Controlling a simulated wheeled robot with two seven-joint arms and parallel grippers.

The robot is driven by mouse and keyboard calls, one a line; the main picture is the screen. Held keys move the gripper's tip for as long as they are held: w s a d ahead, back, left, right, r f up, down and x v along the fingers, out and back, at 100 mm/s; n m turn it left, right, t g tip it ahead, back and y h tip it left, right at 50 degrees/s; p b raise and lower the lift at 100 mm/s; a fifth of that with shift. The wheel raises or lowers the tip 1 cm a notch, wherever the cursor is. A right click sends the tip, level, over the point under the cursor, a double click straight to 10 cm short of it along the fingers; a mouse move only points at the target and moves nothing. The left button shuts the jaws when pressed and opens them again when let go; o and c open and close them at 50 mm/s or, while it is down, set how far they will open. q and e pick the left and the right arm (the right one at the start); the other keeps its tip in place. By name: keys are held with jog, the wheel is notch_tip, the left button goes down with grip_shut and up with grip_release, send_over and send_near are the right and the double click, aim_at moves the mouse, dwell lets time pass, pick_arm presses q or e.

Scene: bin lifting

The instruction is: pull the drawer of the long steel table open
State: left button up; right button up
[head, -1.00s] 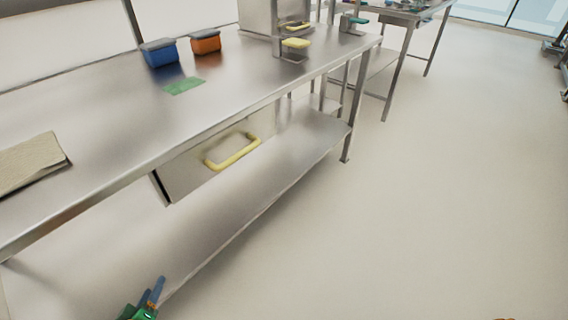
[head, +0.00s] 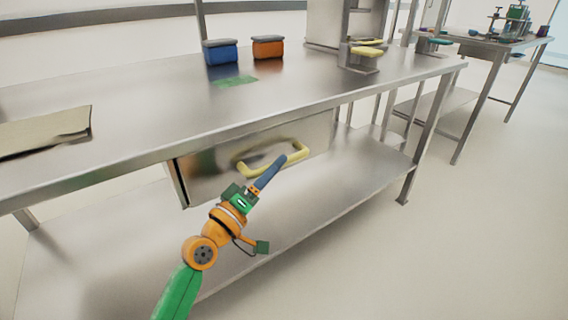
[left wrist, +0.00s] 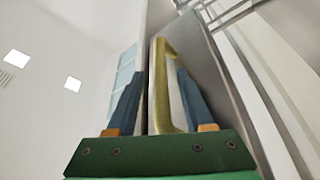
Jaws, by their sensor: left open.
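The long steel table (head: 130,135) runs across the head view. Its drawer (head: 210,172) hangs under the top, and a yellow handle (head: 243,170) is on its front. The drawer's left edge shows a dark gap. My left gripper (head: 282,160) reaches up from below, with its blue fingertips by the right part of the handle. In the left wrist view the handle (left wrist: 160,85) stands between the two open blue fingers, with space on both sides. I cannot tell whether a finger touches it. My right gripper is not in view.
A blue bin (head: 221,53), an orange bin (head: 268,48) and a green mat (head: 235,81) are on the tabletop. A tan board (head: 45,132) lies at the left. The lower shelf (head: 340,190) is bare. Open floor (head: 480,240) lies at the right.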

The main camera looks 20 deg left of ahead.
pick_arm(q)
jog(key=shift+x, duration=1.25)
grip_shut()
jog(key=shift+f, duration=0.1)
dwell(0.3)
